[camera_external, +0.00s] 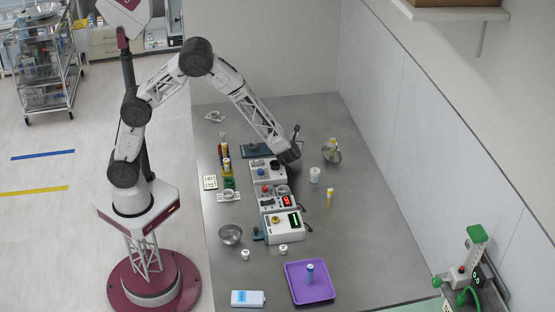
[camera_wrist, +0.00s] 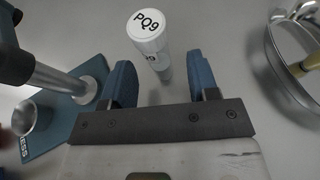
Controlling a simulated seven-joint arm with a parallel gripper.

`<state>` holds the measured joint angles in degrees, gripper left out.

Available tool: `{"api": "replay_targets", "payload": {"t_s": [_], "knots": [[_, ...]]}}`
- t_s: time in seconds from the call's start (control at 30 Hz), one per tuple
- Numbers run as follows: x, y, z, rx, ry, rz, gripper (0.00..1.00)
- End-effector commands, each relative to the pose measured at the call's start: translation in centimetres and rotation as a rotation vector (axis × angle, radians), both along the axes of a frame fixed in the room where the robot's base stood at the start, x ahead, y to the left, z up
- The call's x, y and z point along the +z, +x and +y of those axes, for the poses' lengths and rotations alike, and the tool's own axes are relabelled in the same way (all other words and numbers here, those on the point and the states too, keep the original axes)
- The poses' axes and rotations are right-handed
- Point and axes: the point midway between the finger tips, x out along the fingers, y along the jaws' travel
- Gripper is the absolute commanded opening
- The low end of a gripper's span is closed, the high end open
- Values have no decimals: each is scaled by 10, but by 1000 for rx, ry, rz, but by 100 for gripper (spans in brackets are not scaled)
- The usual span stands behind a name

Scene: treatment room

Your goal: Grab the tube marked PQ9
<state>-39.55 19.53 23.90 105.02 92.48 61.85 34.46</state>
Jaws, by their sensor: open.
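The tube marked PQ9 (camera_wrist: 152,38) has a white cap with black lettering and stands on the grey table in the wrist view. Its cap is above the gap between my fingers, and its lower body runs down toward that gap. My gripper (camera_wrist: 160,80) is open, with a blue finger on each side and nothing held. In the external view my gripper (camera_external: 291,155) is low over the table, between the blue plate and the metal bowl. I cannot make out the PQ9 tube for certain there.
A blue plate with a metal post (camera_wrist: 62,125) is left of my fingers. A metal bowl (camera_wrist: 283,55) holding a yellowish item is at right. A white jar (camera_external: 314,175), a yellow tube (camera_external: 330,198), control boxes (camera_external: 283,228) and a purple tray (camera_external: 325,290) stand nearer the front.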

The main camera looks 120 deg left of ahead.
Motion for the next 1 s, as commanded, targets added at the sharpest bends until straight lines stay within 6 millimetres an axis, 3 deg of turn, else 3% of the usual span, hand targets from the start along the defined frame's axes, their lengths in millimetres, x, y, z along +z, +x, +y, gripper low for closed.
{"api": "replay_targets", "payload": {"t_s": [0.3, 0.87, 1.0], "knots": [[-11, -11, 24, 0, -1, 0, 55], [-11, -11, 25, 0, -1, 0, 55], [-11, -11, 25, 0, -1, 0, 35]]}}
